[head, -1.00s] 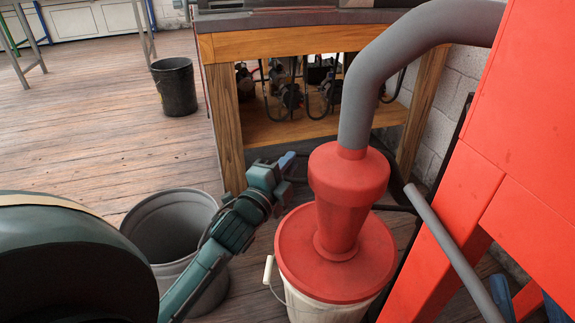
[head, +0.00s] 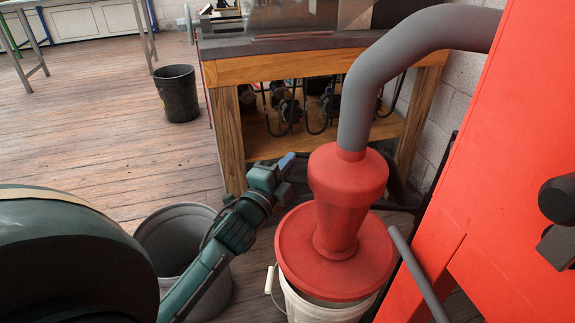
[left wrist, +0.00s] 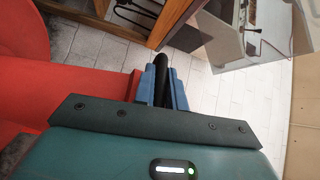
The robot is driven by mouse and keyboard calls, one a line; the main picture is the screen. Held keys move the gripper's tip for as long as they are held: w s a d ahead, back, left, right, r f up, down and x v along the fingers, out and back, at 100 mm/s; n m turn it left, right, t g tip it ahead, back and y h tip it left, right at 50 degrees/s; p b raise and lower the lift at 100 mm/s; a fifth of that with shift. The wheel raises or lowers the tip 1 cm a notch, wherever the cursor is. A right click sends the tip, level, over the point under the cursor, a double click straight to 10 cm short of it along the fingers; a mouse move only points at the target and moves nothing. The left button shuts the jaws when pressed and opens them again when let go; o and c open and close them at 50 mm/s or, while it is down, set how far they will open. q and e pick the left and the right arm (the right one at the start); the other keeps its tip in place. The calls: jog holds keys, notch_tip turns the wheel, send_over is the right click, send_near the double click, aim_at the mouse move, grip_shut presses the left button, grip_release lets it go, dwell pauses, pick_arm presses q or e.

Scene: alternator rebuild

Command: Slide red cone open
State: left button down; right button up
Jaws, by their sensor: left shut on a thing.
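The red cone (head: 345,190) stands upright on a red round lid (head: 305,255), on top of a white bucket (head: 310,307). A grey hose (head: 368,85) joins its top. My left gripper (head: 287,161) is just left of the cone's upper part in the head view. In the left wrist view, its blue fingers (left wrist: 161,92) are shut on a dark rod (left wrist: 161,72). A red surface (left wrist: 90,84) lies directly left of the fingers there. How the rod joins the cone is hidden. My right gripper is not in view.
A grey bin (head: 180,240) stands left of the bucket, behind my left arm. A wooden bench (head: 300,68) is behind the cone. A large red cabinet (head: 490,190) is close on the right. A black bin (head: 177,92) stands on open floor further back.

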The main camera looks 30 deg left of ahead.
pick_arm(q)
jog(key=c, duration=1.5)
grip_release()
jog(key=shift+o, duration=0.2)
jog(key=shift+s, duration=0.1)
jog(key=s+d+p, duration=0.1)
jog(key=s+p, duration=0.1)
jog(key=s, duration=1.1)
jog(key=shift+f, duration=0.45)
